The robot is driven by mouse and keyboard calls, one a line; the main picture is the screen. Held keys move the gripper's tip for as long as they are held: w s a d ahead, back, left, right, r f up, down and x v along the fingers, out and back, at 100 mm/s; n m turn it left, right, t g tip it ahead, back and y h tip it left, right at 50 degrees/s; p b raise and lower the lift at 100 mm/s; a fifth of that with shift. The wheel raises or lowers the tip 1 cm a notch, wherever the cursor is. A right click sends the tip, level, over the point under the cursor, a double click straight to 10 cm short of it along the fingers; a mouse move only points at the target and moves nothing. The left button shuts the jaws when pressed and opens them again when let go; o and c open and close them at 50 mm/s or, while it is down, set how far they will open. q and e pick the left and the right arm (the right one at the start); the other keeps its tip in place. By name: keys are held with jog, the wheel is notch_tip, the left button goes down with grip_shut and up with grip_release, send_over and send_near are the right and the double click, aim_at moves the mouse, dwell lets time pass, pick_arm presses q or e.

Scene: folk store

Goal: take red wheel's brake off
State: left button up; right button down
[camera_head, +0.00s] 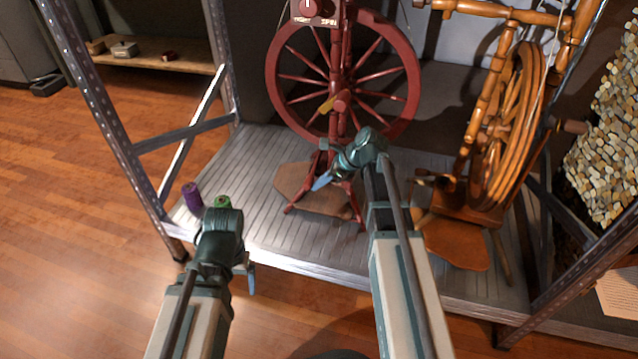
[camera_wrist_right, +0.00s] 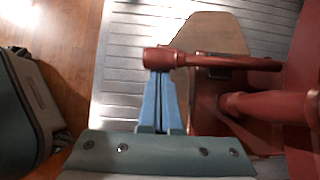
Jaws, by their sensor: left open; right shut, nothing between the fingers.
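The red spinning wheel (camera_head: 400,55) stands on the grey slatted platform in the head view. A red dial with lettering (camera_head: 312,12) is at its top. In the right wrist view a red bar with a thick rounded end (camera_wrist_right: 158,60) lies across the fingertips; I cannot tell for sure that it is the brake. My right gripper (camera_head: 321,183) is shut and empty, low at the front of the red wheel. Its blue fingers (camera_wrist_right: 161,92) meet the bar's thick end, seemingly touching it. My left gripper (camera_head: 251,279) is open, at the platform's front edge, away from the wheel.
An orange-brown wooden spinning wheel (camera_head: 512,130) stands close on the right. A purple spool (camera_head: 192,197) and a green spool (camera_head: 222,202) are at the platform's front left. Metal shelf posts (camera_head: 105,125) frame the platform (camera_head: 255,160). Free slats lie left of the red wheel.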

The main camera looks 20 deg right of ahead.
aim_at(311, 181)
notch_tip(311, 181, up, 2)
jog(key=shift+r+m+g+y+p, duration=0.1)
jog(key=shift+m+g+y+p, duration=0.2)
jog(key=shift+g+y+p, duration=0.35)
jog(key=shift+w+r+p, duration=0.15)
jog(key=shift+r+p, duration=0.2)
jog(key=shift+p, duration=0.3)
jog(key=shift+d+r, duration=0.1)
jog(key=shift+r, duration=0.15)
jog(key=shift+w+r+p, duration=0.1)
jog(key=shift+r+p, duration=0.6)
jog(key=shift+p, duration=0.25)
